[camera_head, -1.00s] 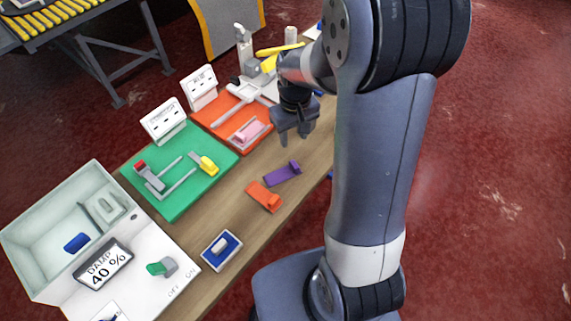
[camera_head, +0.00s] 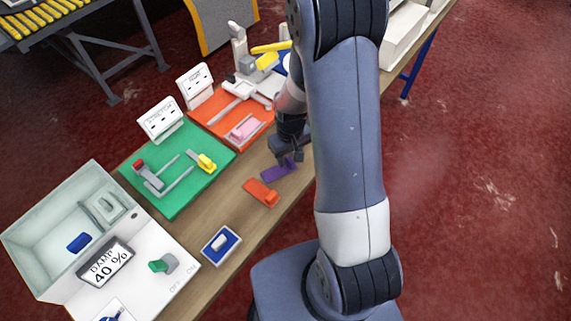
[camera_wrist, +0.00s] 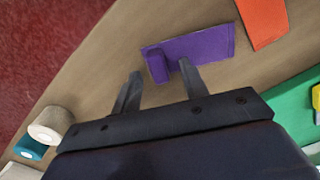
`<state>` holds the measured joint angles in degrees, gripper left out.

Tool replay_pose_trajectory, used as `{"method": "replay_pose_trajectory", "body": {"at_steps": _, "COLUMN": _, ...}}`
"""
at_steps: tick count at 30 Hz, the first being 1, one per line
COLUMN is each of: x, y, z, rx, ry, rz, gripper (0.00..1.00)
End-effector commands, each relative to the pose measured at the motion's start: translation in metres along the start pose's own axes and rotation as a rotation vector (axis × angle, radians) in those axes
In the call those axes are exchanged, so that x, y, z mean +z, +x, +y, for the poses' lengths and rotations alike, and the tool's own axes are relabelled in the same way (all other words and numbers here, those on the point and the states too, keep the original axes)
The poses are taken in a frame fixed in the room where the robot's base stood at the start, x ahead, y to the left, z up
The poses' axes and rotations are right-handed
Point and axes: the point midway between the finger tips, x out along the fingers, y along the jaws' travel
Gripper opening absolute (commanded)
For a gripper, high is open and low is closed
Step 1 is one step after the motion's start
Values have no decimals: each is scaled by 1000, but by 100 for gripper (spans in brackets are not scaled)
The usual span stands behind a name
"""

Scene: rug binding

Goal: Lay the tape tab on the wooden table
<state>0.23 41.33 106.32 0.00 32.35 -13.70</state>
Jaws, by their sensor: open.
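A purple tab (camera_head: 275,172) with a raised block at one end lies flat on the wooden table (camera_head: 222,205). It also shows in the wrist view (camera_wrist: 205,47). An orange tab (camera_head: 261,193) of similar shape lies nearer the camera, and its end shows in the wrist view (camera_wrist: 264,20). I cannot tell by label which one is the tape tab. My gripper (camera_head: 290,158) is low over the purple tab's block end. In the wrist view my gripper (camera_wrist: 159,70) is open, with the block between its fingertips in the picture; contact cannot be told.
A green mat (camera_head: 172,195) with a yellow-handled piece and a red-orange mat (camera_head: 205,115) with a pink piece lie left of my arm. A white box (camera_head: 45,215) and a blue-rimmed pad (camera_head: 221,245) are near the front. Cream (camera_wrist: 50,124) and teal rolls stand near the wrist.

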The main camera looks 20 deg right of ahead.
Motion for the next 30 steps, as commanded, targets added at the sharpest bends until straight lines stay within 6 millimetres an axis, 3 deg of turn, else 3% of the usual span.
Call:
{"method": "replay_pose_trajectory", "body": {"at_steps": 6, "x": 0, "y": 0, "z": 0, "rx": 0, "ry": 0, "rz": 0, "gripper": 41}}
{"method": "replay_pose_trajectory", "body": {"at_steps": 21, "x": 0, "y": 0, "z": 0, "rx": 0, "ry": 0, "rz": 0, "gripper": 0}}
{"method": "replay_pose_trajectory", "body": {"at_steps": 30, "x": 0, "y": -1, "z": 0, "rx": 0, "ry": 0, "rz": 1, "gripper": 0}}
